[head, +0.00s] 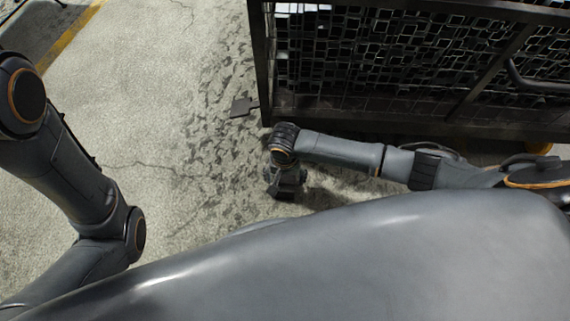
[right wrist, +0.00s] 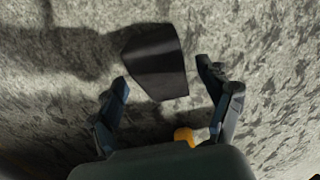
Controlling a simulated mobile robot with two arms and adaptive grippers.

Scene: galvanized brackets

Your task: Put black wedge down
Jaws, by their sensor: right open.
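The black wedge (right wrist: 155,62) lies on the rough concrete floor in the right wrist view, just beyond and partly between my fingertips. My right gripper (right wrist: 165,85) is open, with a finger on either side and floor showing between them. Neither finger appears closed on the wedge. In the head view my right gripper (head: 286,187) points down close to the floor, beside the metal cage; I cannot make out the wedge there under it. My left arm shows at the left of the head view, but its gripper is out of view.
A dark metal mesh cage (head: 390,60) stands at the upper right, close to my right arm. A yellow-orange object (right wrist: 185,136) shows between the finger bases. Cracked concrete floor (head: 160,120) is open to the left.

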